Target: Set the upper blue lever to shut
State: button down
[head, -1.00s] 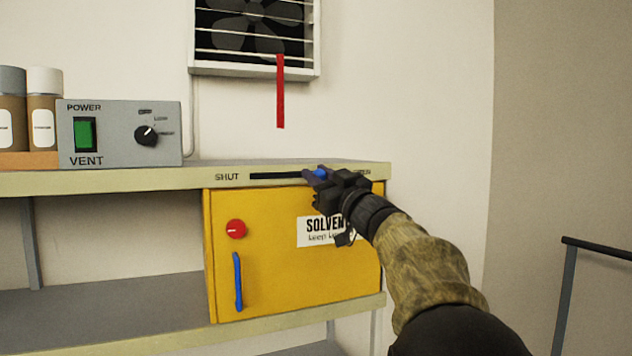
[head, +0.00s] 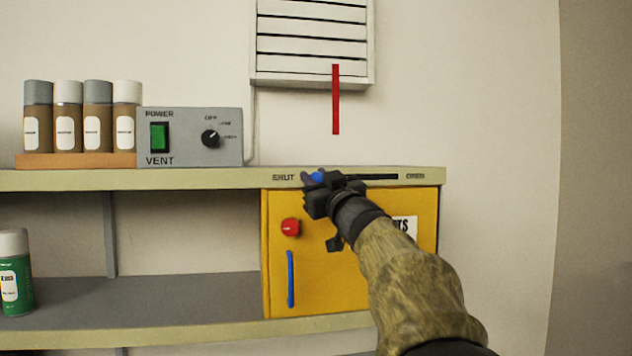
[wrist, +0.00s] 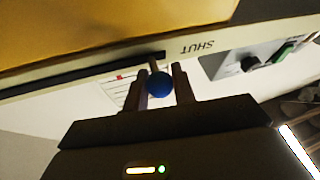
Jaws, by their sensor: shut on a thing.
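The upper blue lever (head: 318,177) has a round blue knob. It sits at the left end of the black slot (head: 375,177) in the shelf's front edge, close beside the SHUT label (head: 283,178). The OPEN label (head: 415,177) is at the slot's far right end. My gripper (head: 313,186) is shut on the lever's knob. In the wrist view the blue knob (wrist: 159,84) sits between my two fingers, with the SHUT label just right of it. The vent (head: 312,45) above has its slats closed, and a red strip hangs in front of it.
A yellow cabinet (head: 345,270) with a red knob (head: 290,227) and a lower blue handle (head: 290,279) is under the shelf. The grey VENT control box (head: 190,150) and several spray cans (head: 97,120) stand on the shelf to the left. The wall right of the shelf is bare.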

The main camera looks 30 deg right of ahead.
jog(key=shift+a, duration=0.15)
jog(key=c, duration=1.3)
grip_release()
jog(key=shift+o, duration=0.7)
jog(key=shift+w+a, duration=0.1)
jog(key=shift+a, duration=0.1)
jog(key=shift+d, duration=0.1)
jog(key=shift+d, duration=0.1)
jog(key=shift+s+f+b, duration=0.35)
jog(key=shift+s+b, duration=0.1)
jog(key=shift+s, duration=0.15)
jog(key=b+v, duration=0.6)
jog(key=v, duration=1)
